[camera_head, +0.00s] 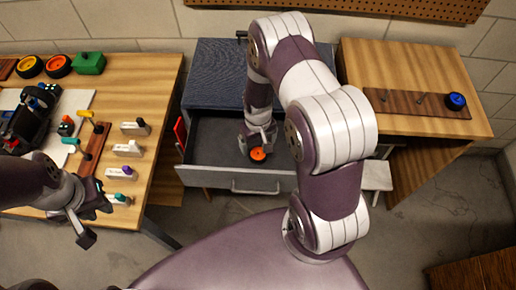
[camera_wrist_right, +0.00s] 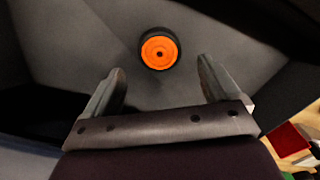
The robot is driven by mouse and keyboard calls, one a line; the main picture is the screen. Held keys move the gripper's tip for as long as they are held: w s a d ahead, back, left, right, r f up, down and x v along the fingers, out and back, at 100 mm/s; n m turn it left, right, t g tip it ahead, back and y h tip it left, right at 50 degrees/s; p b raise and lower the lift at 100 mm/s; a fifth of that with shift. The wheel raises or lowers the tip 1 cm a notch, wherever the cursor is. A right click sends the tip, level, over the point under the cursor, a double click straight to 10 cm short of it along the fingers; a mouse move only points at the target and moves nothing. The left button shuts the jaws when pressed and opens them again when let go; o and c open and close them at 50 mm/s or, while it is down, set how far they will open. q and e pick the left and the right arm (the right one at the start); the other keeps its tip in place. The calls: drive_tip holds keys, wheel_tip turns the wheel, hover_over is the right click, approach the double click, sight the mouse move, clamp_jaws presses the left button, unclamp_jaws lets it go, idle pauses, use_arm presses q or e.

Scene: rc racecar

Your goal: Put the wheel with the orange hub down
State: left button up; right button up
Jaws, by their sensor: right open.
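The wheel with the orange hub (camera_head: 257,154) lies in the open grey drawer (camera_head: 213,163), hub facing up. In the right wrist view the same wheel (camera_wrist_right: 160,49) shows its black tyre and orange hub, beyond the fingertips and apart from them. My right gripper (camera_head: 257,138) is in the drawer space, just behind the wheel in the head view. In the right wrist view my right gripper (camera_wrist_right: 161,80) has its two fingers spread with nothing between them. My left gripper (camera_head: 96,220) is beside the left table's front edge; its jaw state is unclear.
The left table (camera_head: 160,85) holds a yellow-hub wheel (camera_head: 30,66), another orange-hub wheel (camera_head: 58,65), a green box (camera_head: 88,63), a black car chassis (camera_head: 30,118) and several tools. The right table (camera_head: 400,65) has a peg board (camera_head: 390,103) with a blue-hub wheel (camera_head: 456,101).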

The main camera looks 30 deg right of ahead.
wheel_tip(320, 180, up, 7)
wheel_tip(320, 180, up, 7)
hover_over(254, 160)
drive_tip(key=s+a+r+t, duration=0.1)
drive_tip(key=s+a+r, duration=0.2)
drive_tip(key=s+r, duration=0.4)
drive_tip(key=shift+s+a, duration=0.15)
drive_tip(key=shift+s, duration=0.15)
idle(0.4)
